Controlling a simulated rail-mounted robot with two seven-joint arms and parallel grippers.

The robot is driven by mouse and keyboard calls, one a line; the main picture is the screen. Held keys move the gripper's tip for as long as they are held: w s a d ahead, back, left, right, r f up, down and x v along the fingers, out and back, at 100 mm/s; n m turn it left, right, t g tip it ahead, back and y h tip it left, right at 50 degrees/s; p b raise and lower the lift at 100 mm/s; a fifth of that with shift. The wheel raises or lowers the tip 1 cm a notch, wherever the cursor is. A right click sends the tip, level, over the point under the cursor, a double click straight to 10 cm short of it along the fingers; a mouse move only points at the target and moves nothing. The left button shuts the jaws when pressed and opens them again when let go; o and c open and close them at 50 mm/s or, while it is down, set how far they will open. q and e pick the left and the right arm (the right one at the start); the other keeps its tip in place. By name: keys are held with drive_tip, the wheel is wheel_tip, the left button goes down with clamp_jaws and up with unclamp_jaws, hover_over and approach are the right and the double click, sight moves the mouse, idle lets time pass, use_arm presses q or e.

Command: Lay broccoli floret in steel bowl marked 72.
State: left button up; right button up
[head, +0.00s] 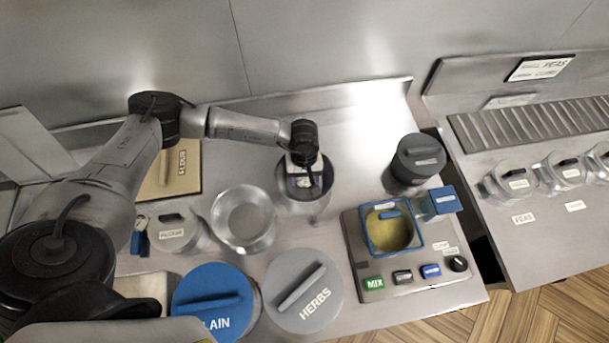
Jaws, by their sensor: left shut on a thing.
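My left gripper (304,183) reaches down into the mouth of a deep steel container (304,208) at the centre of the counter. It is shut on a small pale greenish thing, probably the broccoli floret, mostly hidden by the fingers. Whether it touches the container's inside cannot be told. An open steel bowl (243,219) stands just left of that container and looks empty. No mark 72 is readable on either vessel. My right gripper is not in view.
Blue (209,290) and grey HERBS (303,290) lids lie in front. A mixer unit (364,272) with a yellow-filled blue-rimmed tub (388,238) and a dark lidded pot (417,160) stand right. A lidded jar (178,232) is left. Bare counter lies behind the dark pot.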

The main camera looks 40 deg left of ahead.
use_arm(q)
drive_tip(key=o, duration=0.7)
drive_tip(key=shift+f, duration=0.1)
drive_tip(key=shift+o, duration=0.2)
drive_tip(key=shift+r+p, duration=0.3)
drive_tip(key=shift+p, duration=0.05)
drive_tip(key=shift+w+r+b, duration=0.1)
drive_tip(key=shift+r+b, duration=0.2)
drive_tip(key=shift+r, duration=0.1)
wheel_tip(320, 180, up, 11)
drive_tip(key=w+a+b, duration=0.1)
drive_tip(key=shift+a+b, duration=0.15)
drive_tip(key=shift+b, duration=0.25)
drive_tip(key=shift+f, duration=0.1)
